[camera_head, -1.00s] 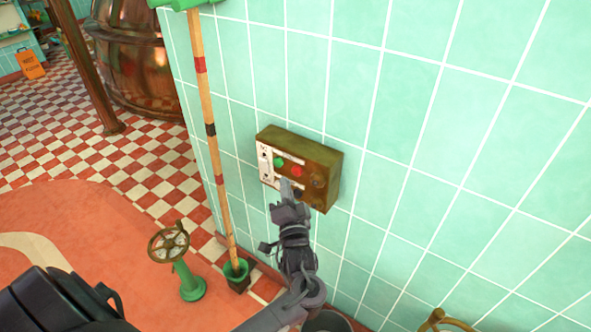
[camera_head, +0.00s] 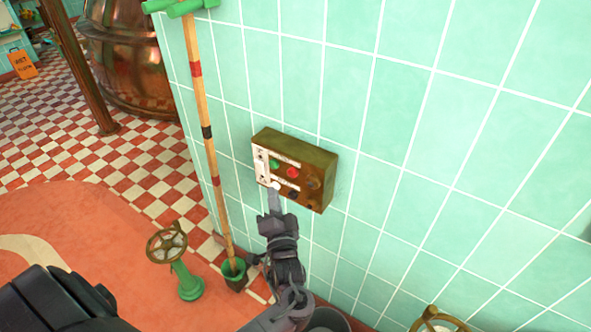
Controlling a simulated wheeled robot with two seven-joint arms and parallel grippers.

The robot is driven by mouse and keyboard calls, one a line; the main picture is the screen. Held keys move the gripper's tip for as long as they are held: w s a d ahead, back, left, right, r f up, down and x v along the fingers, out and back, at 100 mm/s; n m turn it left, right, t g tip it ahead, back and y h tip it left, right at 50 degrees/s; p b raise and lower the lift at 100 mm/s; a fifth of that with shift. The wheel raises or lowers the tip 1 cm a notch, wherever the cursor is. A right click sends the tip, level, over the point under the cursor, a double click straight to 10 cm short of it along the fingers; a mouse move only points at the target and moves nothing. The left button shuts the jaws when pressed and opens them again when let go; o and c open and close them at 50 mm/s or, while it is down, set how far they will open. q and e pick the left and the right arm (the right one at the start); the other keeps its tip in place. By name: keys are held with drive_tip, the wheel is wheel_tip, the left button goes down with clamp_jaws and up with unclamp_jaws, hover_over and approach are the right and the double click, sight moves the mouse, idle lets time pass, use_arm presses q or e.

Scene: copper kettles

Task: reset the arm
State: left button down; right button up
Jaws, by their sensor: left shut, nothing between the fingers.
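A brown control box (camera_head: 318,160) is fixed to the green tiled wall. Its face carries a green button (camera_head: 274,163), a red button (camera_head: 292,173), dark knobs and a pale strip at the left. My left gripper (camera_head: 275,200) is shut, with nothing in it, and points up at the lower left part of the box face. In the picture its tips overlap the lower edge of the box; I cannot tell whether they touch it. My right gripper is not in view.
A striped pole (camera_head: 207,135) stands in a green holder left of the box. A green pedestal with a valve wheel (camera_head: 167,243) stands on the floor. A copper kettle (camera_head: 127,60) is at the back. A brass wheel (camera_head: 437,322) shows at the bottom right.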

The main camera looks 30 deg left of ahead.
use_arm(q)
wheel_tip(320, 180, down, 18)
drive_tip(key=s+d+m+g+h, duration=0.2)
drive_tip(key=h, duration=0.4)
drive_tip(key=s+d+f+g+h, duration=0.1)
drive_tip(key=s+f+g+h, duration=0.1)
drive_tip(key=s+f, duration=0.45)
drive_tip(key=s+d+f+g+h, duration=0.1)
drive_tip(key=s+d+f+g, duration=0.15)
drive_tip(key=f, duration=0.75)
drive_tip(key=s+d+f+n+g+h, duration=0.1)
drive_tip(key=s+f, duration=0.4)
drive_tip(key=s, duration=0.5)
drive_tip(key=s+d+f+n+g+h, duration=0.1)
drive_tip(key=s+f+g, duration=0.3)
drive_tip(key=s, duration=0.6)
drive_tip(key=s+d+f+n+g+h, duration=0.1)
drive_tip(key=s+f+g+h, duration=0.1)
drive_tip(key=s+f, duration=0.5)
drive_tip(key=s+g, duration=0.1)
drive_tip(key=s, duration=0.2)
drive_tip(key=shift+d, duration=0.25)
